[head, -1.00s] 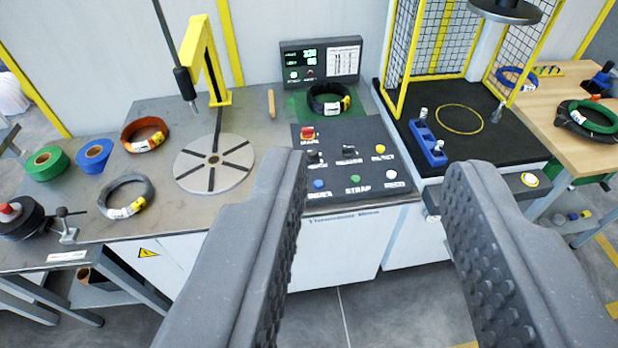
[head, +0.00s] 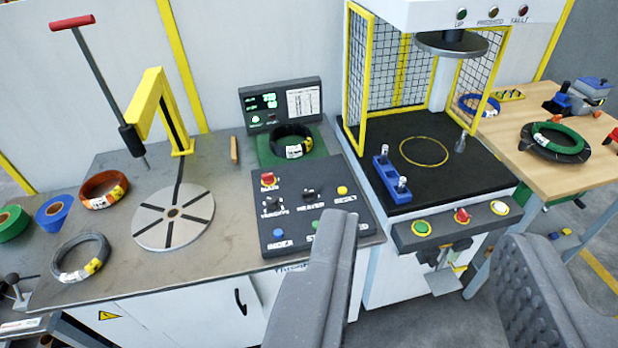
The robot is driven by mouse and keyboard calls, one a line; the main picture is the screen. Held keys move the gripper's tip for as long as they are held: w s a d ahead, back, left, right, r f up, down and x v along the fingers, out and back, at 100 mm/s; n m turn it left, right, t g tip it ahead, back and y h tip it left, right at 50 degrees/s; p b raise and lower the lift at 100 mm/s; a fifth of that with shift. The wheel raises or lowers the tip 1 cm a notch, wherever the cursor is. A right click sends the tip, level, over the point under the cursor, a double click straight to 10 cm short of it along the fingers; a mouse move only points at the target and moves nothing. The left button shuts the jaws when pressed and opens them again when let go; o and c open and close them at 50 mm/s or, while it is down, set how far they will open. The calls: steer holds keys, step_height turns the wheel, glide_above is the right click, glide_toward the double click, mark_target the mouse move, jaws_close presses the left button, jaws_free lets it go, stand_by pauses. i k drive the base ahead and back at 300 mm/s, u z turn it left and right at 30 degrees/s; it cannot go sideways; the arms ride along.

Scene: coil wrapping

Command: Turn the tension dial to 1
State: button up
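The dark control panel (head: 335,223) stands on the bench at centre. It bears two black knobs, a left knob (head: 271,203) and a right knob (head: 309,194). Their small labels are too blurred to read surely, so I cannot tell which is the tension dial or its setting. My gripper (head: 427,232) is open and empty, its two grey fingers wide apart. The left finger covers the panel's lower right part. The knobs lie left of and beyond that fingertip, untouched.
A red switch (head: 268,180), yellow button (head: 342,190) and blue button (head: 277,234) sit near the knobs. A display (head: 262,104) and black coil (head: 291,142) stand behind. The caged press (head: 398,80) is at right, the turntable (head: 155,232) at left.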

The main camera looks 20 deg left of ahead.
mark_target(273, 203)
steer(key=z, duration=0.1)
steer(key=i, duration=1.1)
steer(key=u, duration=0.6)
steer(key=i, duration=0.4)
steer(key=u, duration=0.35)
